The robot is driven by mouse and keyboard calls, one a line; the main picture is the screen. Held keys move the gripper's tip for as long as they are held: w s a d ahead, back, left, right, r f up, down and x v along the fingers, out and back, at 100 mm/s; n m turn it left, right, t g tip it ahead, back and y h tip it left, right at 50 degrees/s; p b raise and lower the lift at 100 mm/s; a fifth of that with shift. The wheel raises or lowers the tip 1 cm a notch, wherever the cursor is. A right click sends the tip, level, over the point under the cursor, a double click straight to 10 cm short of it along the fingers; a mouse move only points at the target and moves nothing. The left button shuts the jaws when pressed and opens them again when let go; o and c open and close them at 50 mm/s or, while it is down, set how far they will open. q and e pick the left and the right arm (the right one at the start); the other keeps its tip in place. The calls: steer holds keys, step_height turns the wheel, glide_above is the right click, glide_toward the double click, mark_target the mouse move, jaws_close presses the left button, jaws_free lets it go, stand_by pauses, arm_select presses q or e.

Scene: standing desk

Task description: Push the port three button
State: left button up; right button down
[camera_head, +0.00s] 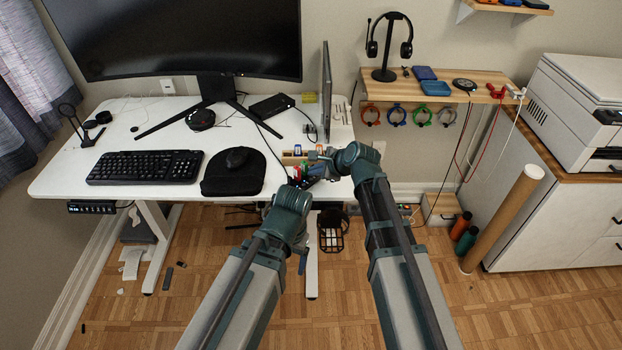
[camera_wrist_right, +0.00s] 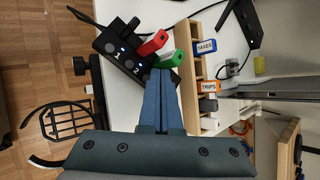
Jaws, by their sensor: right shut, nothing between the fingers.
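A black USB hub (camera_wrist_right: 125,55) lies on the white desk in the right wrist view, with lit buttons along its top. A red stick (camera_wrist_right: 152,43) and a green stick (camera_wrist_right: 172,58) are at its right side. My right gripper (camera_wrist_right: 161,72) is shut and empty. Its tips overlap the hub's lower right end, below the green stick. I cannot tell if they touch a button, and they hide part of the hub. In the head view my right gripper (camera_head: 315,165) is small and partly covers the hub. My left arm (camera_head: 290,200) shows, but its gripper does not.
A wooden organizer (camera_wrist_right: 196,75) with labelled sticks stands right of the hub. A black mouse pad (camera_head: 222,186), a keyboard (camera_head: 145,167) and a monitor (camera_head: 180,35) are on the desk (camera_head: 165,122). The desk's front edge is close to the hub.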

steer(key=shift+f+b, duration=0.45)
steer(key=shift+f, duration=0.2)
stand_by(0.6)
steer(key=shift+r, duration=0.1)
steer(key=shift+r+p, duration=0.45)
steer(key=shift+r, duration=0.15)
steer(key=shift+r, duration=0.1)
step_height(320, 180, up, 6)
steer(key=p, duration=0.6)
